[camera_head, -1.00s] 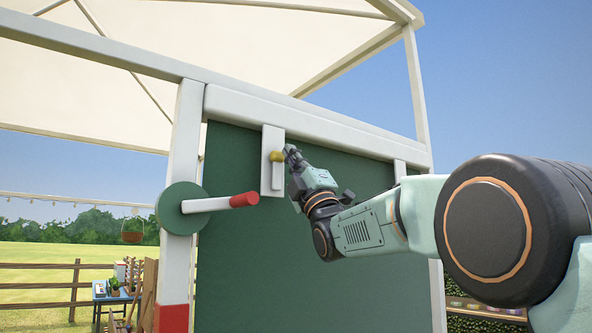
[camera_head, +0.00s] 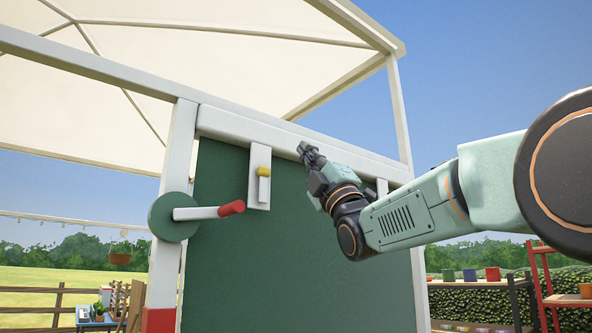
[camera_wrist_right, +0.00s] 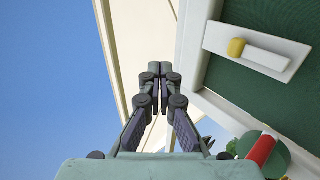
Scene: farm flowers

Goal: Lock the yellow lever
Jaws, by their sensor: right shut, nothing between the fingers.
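The yellow lever (camera_head: 264,171) is a small yellow knob on an upright white plate (camera_head: 258,197), fixed to the green panel's white top frame. In the right wrist view the yellow knob (camera_wrist_right: 236,47) shows at the upper right, with a white bar beside it on the plate. My right gripper (camera_head: 306,149) is to the right of the plate and a little higher, in front of the white frame. It is shut and empty, clear of the lever. In the right wrist view its fingertips (camera_wrist_right: 161,72) are together. My left gripper is not in view.
A white crank with a red handle (camera_head: 231,208) sticks out from a green disc (camera_head: 172,217) on the post, left of and below the lever. The green panel (camera_head: 300,260) fills the middle. A cream canopy (camera_head: 230,70) is overhead. Shelves with pots (camera_head: 470,275) stand at the right.

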